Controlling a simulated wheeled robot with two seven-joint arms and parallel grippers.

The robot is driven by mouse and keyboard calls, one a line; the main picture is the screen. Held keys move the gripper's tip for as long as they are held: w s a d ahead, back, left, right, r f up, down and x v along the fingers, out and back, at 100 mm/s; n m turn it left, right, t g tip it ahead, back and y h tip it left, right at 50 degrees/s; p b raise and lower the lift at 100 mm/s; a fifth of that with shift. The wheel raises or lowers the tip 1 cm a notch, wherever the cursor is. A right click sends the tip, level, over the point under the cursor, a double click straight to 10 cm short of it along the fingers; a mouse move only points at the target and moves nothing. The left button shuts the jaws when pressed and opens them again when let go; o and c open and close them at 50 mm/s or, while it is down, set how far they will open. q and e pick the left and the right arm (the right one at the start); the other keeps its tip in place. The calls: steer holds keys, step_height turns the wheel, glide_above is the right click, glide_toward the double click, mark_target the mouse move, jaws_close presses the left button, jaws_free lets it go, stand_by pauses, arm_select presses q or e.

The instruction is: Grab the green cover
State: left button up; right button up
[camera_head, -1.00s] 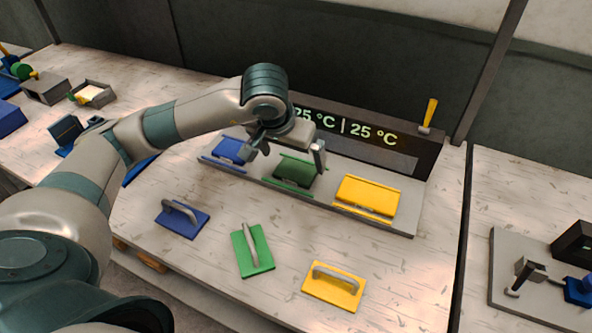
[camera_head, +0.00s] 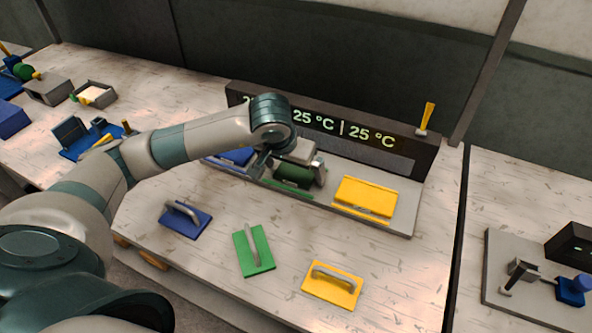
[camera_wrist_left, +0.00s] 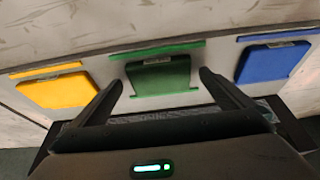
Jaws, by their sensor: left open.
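A green block (camera_head: 292,176) sits in the middle place of the grey station, between a blue and a yellow one. My left gripper (camera_head: 291,174) is open just over it, with one finger at each side; its top is partly hidden by the gripper. In the left wrist view the green block (camera_wrist_left: 160,76) lies between the spread fingertips of my left gripper (camera_wrist_left: 160,84), and I cannot tell whether they touch it. A flat green plate with a grey handle (camera_head: 254,250) lies on the table in front of the station. My right gripper is not in view.
The yellow block (camera_head: 367,196) and blue block (camera_head: 236,157) flank the green one. A dark temperature display (camera_head: 345,130) stands behind them.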

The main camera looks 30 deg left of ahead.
arm_select(q)
steer(key=shift+w+f, duration=0.1)
steer(key=shift+f, duration=0.1)
steer(key=shift+c, duration=0.6)
steer(key=c, duration=1)
steer(key=shift+c, duration=0.2)
steer(key=shift+r, duration=0.15)
